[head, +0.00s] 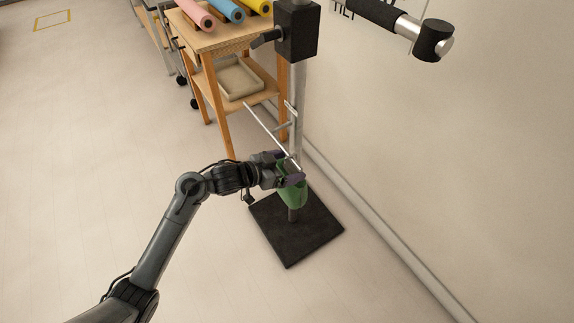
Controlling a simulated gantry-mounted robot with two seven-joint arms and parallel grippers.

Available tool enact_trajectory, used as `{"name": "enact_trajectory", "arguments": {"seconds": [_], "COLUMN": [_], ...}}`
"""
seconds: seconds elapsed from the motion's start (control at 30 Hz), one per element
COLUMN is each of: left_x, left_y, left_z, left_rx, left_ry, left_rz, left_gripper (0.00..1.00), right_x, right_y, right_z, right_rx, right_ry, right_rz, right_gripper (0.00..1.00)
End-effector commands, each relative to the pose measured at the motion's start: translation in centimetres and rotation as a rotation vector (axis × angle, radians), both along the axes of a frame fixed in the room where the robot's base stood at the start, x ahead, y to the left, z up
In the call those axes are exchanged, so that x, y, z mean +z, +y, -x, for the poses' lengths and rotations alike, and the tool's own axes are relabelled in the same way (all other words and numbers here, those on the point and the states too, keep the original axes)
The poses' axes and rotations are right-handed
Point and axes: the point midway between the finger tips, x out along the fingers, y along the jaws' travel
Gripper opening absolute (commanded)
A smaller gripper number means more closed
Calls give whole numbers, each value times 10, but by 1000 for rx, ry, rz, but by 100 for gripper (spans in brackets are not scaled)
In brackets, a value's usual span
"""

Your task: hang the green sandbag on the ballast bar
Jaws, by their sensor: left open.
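The green sandbag (292,194) is beside the upright metal pole of a stand, above the stand's black base plate (296,238). A thin metal bar (265,125) runs from near the wooden shelf down toward the bag's top; I take it for the ballast bar. My left gripper (291,174) is at the top of the sandbag, its jaws open around or beside it. The gripper hides the bag's top and the near end of the bar, so I cannot tell whether the bag hangs on the bar. My right gripper is not in view.
A wooden shelf (222,38) behind the stand holds pink, blue and yellow rolls, with a tray (240,79) on its lower level. The stand's clamp (297,30) and a black-and-metal rod (378,13) are higher up. A wall is at right; floor at left is clear.

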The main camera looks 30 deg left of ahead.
Motion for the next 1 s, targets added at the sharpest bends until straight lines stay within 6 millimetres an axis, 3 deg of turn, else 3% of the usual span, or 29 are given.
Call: {"name": "enact_trajectory", "arguments": {"seconds": [0.07,0.27,0.7,1.0], "left_x": [-7,0,31,41], "left_y": [0,4,34,47], "left_z": [2,8,64,86], "left_rx": [-2,0,-1,0], "left_ry": [13,10,5,2], "left_rz": [-3,-3,-3,-1], "left_gripper": [93,93,93,93], "right_x": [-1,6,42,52], "right_y": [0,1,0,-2], "right_z": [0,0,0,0], "right_rx": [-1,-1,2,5], "right_ry": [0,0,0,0], "right_rz": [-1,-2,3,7], "right_gripper": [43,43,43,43]}}
